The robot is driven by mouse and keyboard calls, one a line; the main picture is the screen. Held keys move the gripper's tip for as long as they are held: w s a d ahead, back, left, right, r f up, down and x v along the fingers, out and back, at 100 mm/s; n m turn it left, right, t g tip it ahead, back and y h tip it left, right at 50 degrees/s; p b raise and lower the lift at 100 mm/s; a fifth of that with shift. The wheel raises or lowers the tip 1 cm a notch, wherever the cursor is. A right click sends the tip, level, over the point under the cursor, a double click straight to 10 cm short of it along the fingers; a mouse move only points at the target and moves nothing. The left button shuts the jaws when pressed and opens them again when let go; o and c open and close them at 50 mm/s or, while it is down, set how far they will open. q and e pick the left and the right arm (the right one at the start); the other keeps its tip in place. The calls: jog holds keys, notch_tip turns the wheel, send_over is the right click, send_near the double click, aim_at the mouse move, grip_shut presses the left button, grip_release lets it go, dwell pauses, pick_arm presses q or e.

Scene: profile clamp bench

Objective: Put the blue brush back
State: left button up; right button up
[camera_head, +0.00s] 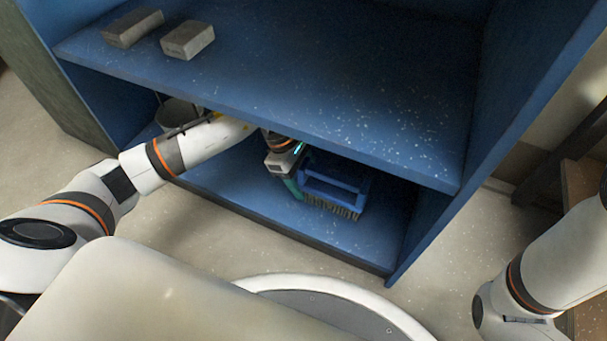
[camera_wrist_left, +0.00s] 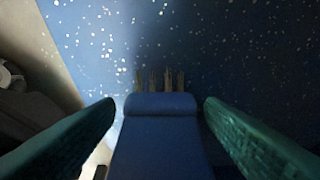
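The blue brush (camera_head: 338,186) rests on the lower shelf board of the blue shelf unit, with its brown bristles down. My left gripper (camera_head: 294,182) reaches into the lower compartment from the left and is right at the brush's left end. In the left wrist view, the blue brush (camera_wrist_left: 160,140) lies between the two green fingers of my left gripper (camera_wrist_left: 159,105). The fingers are apart, with a gap visible on each side of the brush. Bristle tufts stick out beyond its far end. My right gripper is out of view.
The upper shelf (camera_head: 300,75) overhangs the left gripper closely. Two grey blocks (camera_head: 132,28) (camera_head: 187,40) lie on it. A grey bucket-like container (camera_head: 178,112) stands in the lower compartment behind my left arm. The lower shelf (camera_head: 368,238) has bare room in front of the brush.

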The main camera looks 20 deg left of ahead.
pick_arm(q)
jog(key=shift+r, duration=0.35)
jog(key=shift+a+r+p, duration=0.25)
jog(key=shift+r+p, duration=0.35)
jog(key=shift+p, duration=0.1)
jog(key=a, duration=0.4)
jog(key=a+b, duration=0.1)
jog(key=a, duration=0.7)
jog(key=shift+w+f+b, duration=0.25)
jog(key=shift+b, duration=0.05)
